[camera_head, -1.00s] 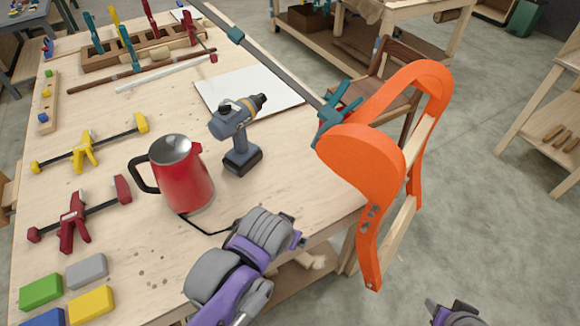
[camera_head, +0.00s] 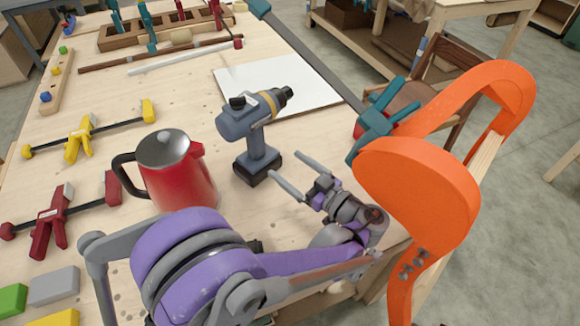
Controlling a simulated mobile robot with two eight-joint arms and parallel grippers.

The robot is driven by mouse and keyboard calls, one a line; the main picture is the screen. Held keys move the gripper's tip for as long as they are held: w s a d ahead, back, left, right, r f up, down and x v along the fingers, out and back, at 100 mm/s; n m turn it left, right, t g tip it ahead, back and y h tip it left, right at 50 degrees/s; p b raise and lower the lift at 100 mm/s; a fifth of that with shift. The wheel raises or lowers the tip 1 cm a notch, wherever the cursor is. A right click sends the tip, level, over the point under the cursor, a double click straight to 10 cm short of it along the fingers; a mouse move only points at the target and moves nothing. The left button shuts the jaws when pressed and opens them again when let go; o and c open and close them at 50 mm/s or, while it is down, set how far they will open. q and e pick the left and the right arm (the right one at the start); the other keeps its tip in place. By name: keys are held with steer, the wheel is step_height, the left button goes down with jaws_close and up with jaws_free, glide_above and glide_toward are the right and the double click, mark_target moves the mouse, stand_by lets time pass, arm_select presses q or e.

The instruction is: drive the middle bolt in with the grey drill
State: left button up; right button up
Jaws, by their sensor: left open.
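The grey drill (camera_head: 247,122) stands upright on its black battery base on the workbench (camera_head: 110,150), its yellow-ringed chuck pointing to the upper right. My left gripper (camera_head: 286,174) is open and empty, its two grey fingers just right of the drill's base and apart from its handle. The orange chair form (camera_head: 425,190) is clamped at the bench's right edge. Several bolts (camera_head: 413,264) show as small grey heads on its lower part; the middle one is among them, and how deep they sit cannot be told. My right gripper is out of view.
A red kettle (camera_head: 176,172) stands left of the drill, close behind my left arm. A teal clamp (camera_head: 376,120) with a long bar grips the form. Yellow and dark red clamps lie at left. A white sheet (camera_head: 310,95) lies behind the drill.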

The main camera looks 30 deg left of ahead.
mark_target(259, 134)
arm_select(q)
steer(key=x, duration=1.1)
steer(key=shift+w+a, duration=0.1)
steer(key=shift+a, duration=0.15)
jaws_close()
stand_by(0.4)
steer(key=shift+r+p, duration=1.6)
steer(key=shift+r, duration=0.45)
